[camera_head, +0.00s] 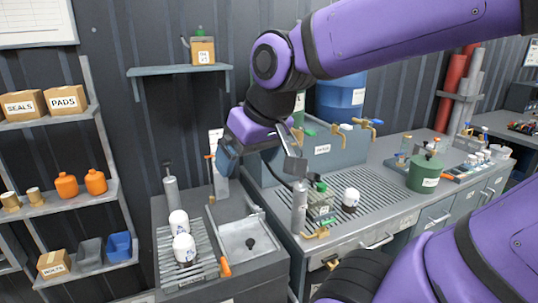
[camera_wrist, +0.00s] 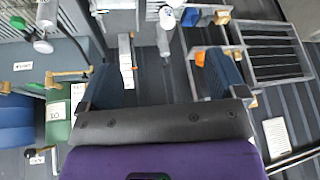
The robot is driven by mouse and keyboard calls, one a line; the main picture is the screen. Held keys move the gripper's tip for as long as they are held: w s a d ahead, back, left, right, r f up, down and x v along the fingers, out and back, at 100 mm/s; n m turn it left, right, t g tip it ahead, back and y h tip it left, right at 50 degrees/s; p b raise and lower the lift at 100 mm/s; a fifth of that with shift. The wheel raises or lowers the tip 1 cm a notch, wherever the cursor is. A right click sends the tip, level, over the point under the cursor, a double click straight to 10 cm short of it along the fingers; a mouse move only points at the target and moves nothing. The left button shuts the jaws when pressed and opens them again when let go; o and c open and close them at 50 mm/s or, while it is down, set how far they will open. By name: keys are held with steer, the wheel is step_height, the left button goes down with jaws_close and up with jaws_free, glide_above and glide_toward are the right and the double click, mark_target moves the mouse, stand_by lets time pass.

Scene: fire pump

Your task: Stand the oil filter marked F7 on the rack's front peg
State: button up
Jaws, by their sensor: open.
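One (camera_head: 350,199) stands upright on the grated bench top, right of a small caged fitting. Two more, a rear one (camera_head: 178,223) and a front one (camera_head: 184,248), stand on the slatted rack (camera_head: 202,268) at the lower left. Their markings are too small to read, so I cannot tell which is F7. I cannot make out a bare front peg. My gripper (camera_head: 262,158) is open and empty, raised above the gap between rack and bench. Its two fingers also show in the wrist view (camera_wrist: 160,82).
A grey basin (camera_head: 248,238) with a black knob lies right of the rack. A grey pump cylinder (camera_head: 299,208) stands at the bench's left edge. A green canister (camera_head: 425,173) is further right. Shelves with orange bottles (camera_head: 96,182) and boxes are at the left.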

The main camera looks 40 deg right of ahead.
steer(key=shift+h, duration=0.4)
steer(key=s, duration=0.1)
steer(key=s+r, duration=0.1)
steer(key=s, duration=0.3)
steer(key=shift+d+r, duration=0.25)
steer(key=shift+d, duration=0.05)
